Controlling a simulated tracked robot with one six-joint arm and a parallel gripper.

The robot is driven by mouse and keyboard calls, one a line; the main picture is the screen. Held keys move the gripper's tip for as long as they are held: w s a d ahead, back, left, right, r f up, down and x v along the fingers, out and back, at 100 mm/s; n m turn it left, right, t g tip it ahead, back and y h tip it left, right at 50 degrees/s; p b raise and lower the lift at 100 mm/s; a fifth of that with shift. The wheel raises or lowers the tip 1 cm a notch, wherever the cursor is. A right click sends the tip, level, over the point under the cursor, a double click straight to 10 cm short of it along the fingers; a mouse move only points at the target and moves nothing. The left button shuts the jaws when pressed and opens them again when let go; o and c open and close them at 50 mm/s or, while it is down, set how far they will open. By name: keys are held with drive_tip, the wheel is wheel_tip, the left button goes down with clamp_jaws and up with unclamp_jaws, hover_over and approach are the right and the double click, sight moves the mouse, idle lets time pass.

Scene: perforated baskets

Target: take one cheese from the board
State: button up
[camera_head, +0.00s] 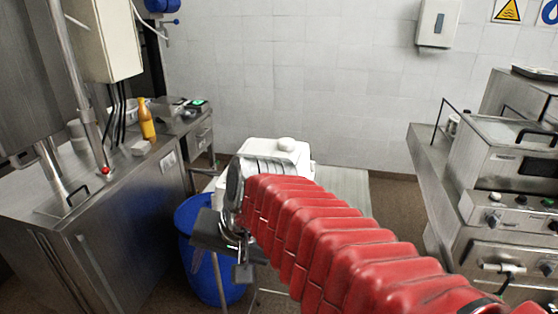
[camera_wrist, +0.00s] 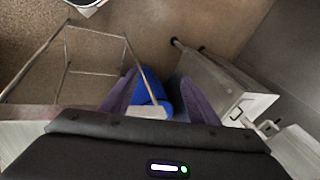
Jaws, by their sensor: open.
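My gripper (camera_wrist: 158,88) is open in the wrist view, its two purple-grey fingers spread and nothing held between them. In the head view my gripper hangs at the end of the red-sleeved arm, in front of the blue bin. Behind my arm in the head view stands a white block-like thing (camera_head: 258,150) with a small rounded white lump (camera_head: 287,144) on top. I cannot tell whether either is a cheese. A pale surface (camera_head: 348,187) extends to its right, partly hidden by my arm; I cannot tell whether it is the board. No cheese shows clearly in the wrist view.
A blue bin (camera_head: 190,222) stands below my gripper and also shows in the wrist view (camera_wrist: 146,85). A steel counter (camera_head: 125,190) with an orange bottle (camera_head: 146,120) is at left. Steel kitchen equipment (camera_head: 505,160) is at right. A thin metal frame (camera_wrist: 96,72) stands left in the wrist view.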

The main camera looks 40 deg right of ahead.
drive_tip(key=w+d+r+m+t+y, duration=0.1)
drive_tip(key=w+d+r+m+y, duration=0.1)
drive_tip(key=w+d+m, duration=0.45)
drive_tip(key=m+t, duration=0.5)
drive_tip(key=m, duration=0.9)
approach(285, 157)
drive_tip(key=shift+n+y, duration=0.25)
drive_tip(key=shift+y, duration=0.05)
drive_tip(key=a, duration=0.3)
drive_tip(key=s+a+f, duration=0.1)
drive_tip(key=a, duration=0.2)
drive_tip(key=s+a+f, duration=0.1)
drive_tip(key=a, duration=0.2)
drive_tip(key=shift+f, duration=0.15)
drive_tip(key=s+d+r+m+t, duration=0.2)
drive_tip(key=d+m, duration=0.2)
drive_tip(key=d, duration=0.5)
drive_tip(key=shift+d+m+t+h, duration=0.3)
drive_tip(key=shift+d+h, duration=0.05)
drive_tip(key=shift+h, duration=0.05)
drive_tip(key=x, duration=0.8)
drive_tip(key=shift+w+a+f, duration=0.1)
drive_tip(key=shift+w+f, duration=0.1)
drive_tip(key=shift+w, duration=0.05)
